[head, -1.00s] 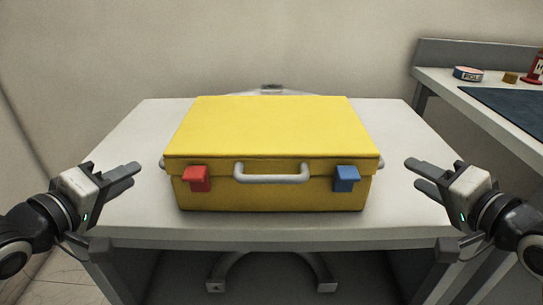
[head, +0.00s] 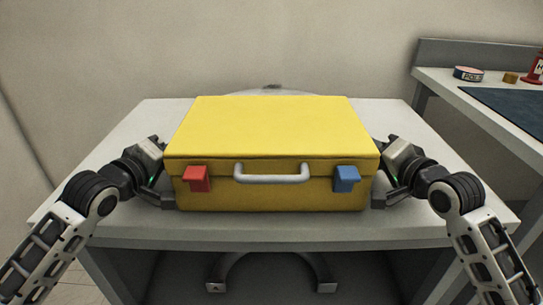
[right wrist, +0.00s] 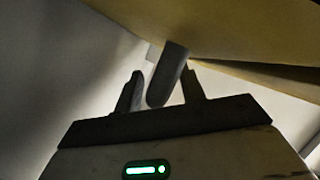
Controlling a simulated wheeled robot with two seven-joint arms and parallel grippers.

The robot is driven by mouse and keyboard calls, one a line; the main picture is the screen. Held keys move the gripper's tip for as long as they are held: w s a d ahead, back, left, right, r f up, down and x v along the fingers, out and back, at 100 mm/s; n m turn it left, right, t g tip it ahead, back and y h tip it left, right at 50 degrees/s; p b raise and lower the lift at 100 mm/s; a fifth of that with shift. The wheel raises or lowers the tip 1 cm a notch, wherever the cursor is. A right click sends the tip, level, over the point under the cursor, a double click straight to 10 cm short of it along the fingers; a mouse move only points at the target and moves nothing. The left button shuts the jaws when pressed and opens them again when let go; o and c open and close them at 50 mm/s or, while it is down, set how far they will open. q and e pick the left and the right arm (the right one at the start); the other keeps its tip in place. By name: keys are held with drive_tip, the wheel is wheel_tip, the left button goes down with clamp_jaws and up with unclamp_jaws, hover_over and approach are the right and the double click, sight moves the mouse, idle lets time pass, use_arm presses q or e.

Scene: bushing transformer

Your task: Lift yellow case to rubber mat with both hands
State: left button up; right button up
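The yellow case (head: 270,125) sits shut on the white table (head: 130,125), with a red latch, a blue latch and a grey front handle. My left gripper (head: 158,170) is at the case's left side; its fingertips are partly hidden and their opening is unclear. My right gripper (head: 388,170) is at the case's right side. In the right wrist view its two fingers (right wrist: 163,90) are apart, with the case's dark side handle (right wrist: 168,72) between them and a gap showing on the left. The dark rubber mat (head: 515,104) lies on the bench at the right.
The side bench (head: 440,84) stands to the right, beyond a gap from the table. A roll of tape (head: 467,73), a small yellowish block (head: 510,78) and a red item (head: 537,68) stand behind the mat. A wall is behind the table.

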use_arm(q)
clamp_jaws()
use_arm(e)
drive_tip(key=c, duration=0.7)
clamp_jaws()
use_arm(q)
drive_tip(key=shift+f, duration=0.1)
drive_tip(key=shift+r, duration=0.35)
use_arm(e)
drive_tip(key=shift+r, duration=0.3)
